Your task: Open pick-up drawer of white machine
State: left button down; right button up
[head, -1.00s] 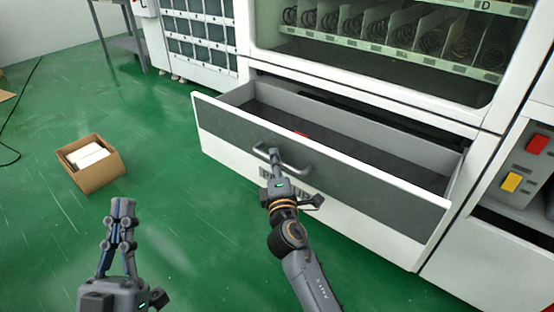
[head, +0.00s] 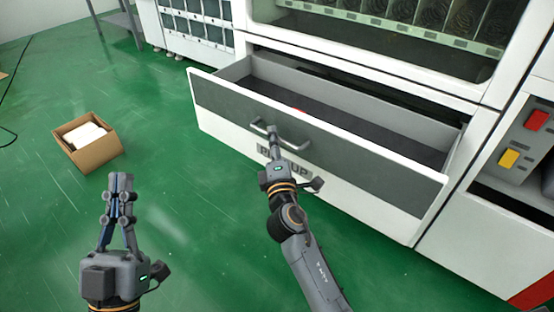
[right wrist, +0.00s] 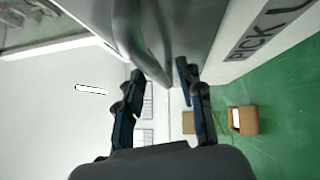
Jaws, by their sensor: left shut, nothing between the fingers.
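The pick-up drawer (head: 350,156) of the white machine (head: 365,67) stands pulled out, with its grey inside and a small red item (head: 297,109) partly showing. Its front bears a metal bar handle (head: 297,146) above a "PICK UP" label, partly covered by my arm. My right gripper (head: 271,131) is at the handle. In the right wrist view the fingers (right wrist: 160,75) are apart, with the handle bar (right wrist: 133,35) close in front of and between their tips; contact cannot be told. My left gripper (head: 120,180) is shut and empty, over the floor left of the drawer.
An open cardboard box (head: 88,146) with white contents stands on the green floor at left. A grey rack (head: 122,20) is at the far left. A unit with red and yellow blocks (head: 509,158) adjoins on the right. The floor between box and drawer is clear.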

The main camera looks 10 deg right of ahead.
jog(key=s+a+f, duration=0.1)
jog(key=s, duration=0.9)
jog(key=shift+f, duration=0.2)
jog(key=shift+a, duration=0.1)
